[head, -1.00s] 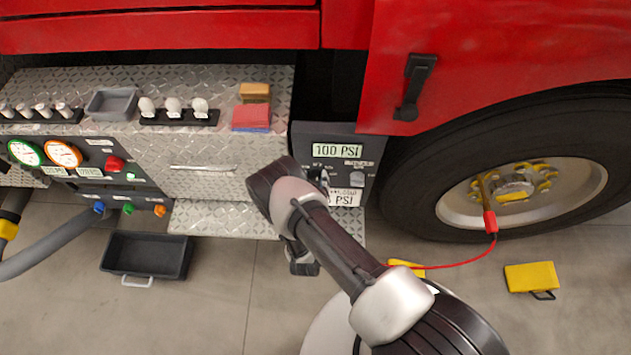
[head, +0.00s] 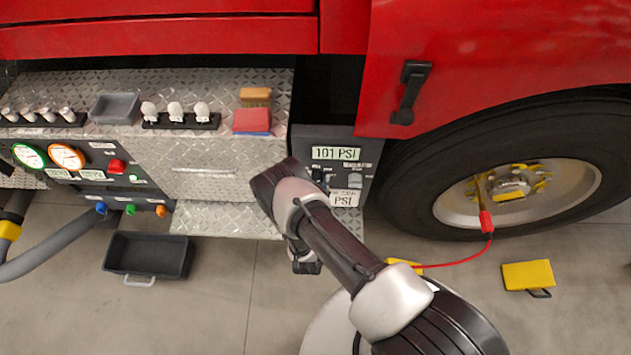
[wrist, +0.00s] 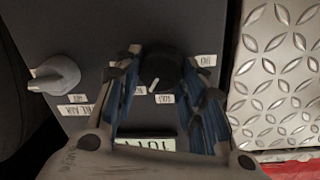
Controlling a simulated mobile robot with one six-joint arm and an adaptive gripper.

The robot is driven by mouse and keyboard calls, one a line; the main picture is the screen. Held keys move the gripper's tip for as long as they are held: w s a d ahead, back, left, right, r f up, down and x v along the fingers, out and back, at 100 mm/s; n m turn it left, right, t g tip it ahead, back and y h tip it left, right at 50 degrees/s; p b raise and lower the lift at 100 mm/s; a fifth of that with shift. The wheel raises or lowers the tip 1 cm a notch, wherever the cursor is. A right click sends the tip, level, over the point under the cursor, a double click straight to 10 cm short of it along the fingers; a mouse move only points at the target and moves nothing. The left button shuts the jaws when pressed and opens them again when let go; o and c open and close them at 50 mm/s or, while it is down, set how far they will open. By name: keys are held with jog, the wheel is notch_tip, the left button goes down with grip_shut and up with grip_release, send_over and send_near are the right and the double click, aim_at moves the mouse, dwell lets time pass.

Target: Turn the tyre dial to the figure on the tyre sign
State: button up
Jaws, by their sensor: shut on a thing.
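The black tyre dial (wrist: 160,66) sits on the dark tyre panel (wrist: 95,25), with a white pointer mark and small labels around it in the wrist view. My gripper (wrist: 161,72) is shut on the dial, with a blue-padded finger on each side. The panel's display (head: 336,153) reads 101 PSI in the head view; it shows upside down and partly covered in the wrist view (wrist: 145,144). The white tyre sign (head: 345,199) below the panel shows "PSI", but its figure is hidden behind my arm or unreadable.
A grey lever knob (wrist: 58,75) is beside the dial on the same panel. A diamond-plate step (head: 225,220) is left of the panel. A red hose (head: 455,263) runs to the wheel (head: 510,190). Yellow chocks (head: 528,275) lie on the floor.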

jog(key=shift+m+p, duration=0.3)
jog(key=shift+m, duration=0.7)
jog(key=o, duration=1.1)
jog(key=shift+c, duration=0.2)
jog(key=shift+s, duration=0.1)
jog(key=s, duration=1.1)
jog(key=shift+s+a+r, duration=0.25)
jog(key=shift+s+a, duration=0.1)
jog(key=shift+a, duration=0.05)
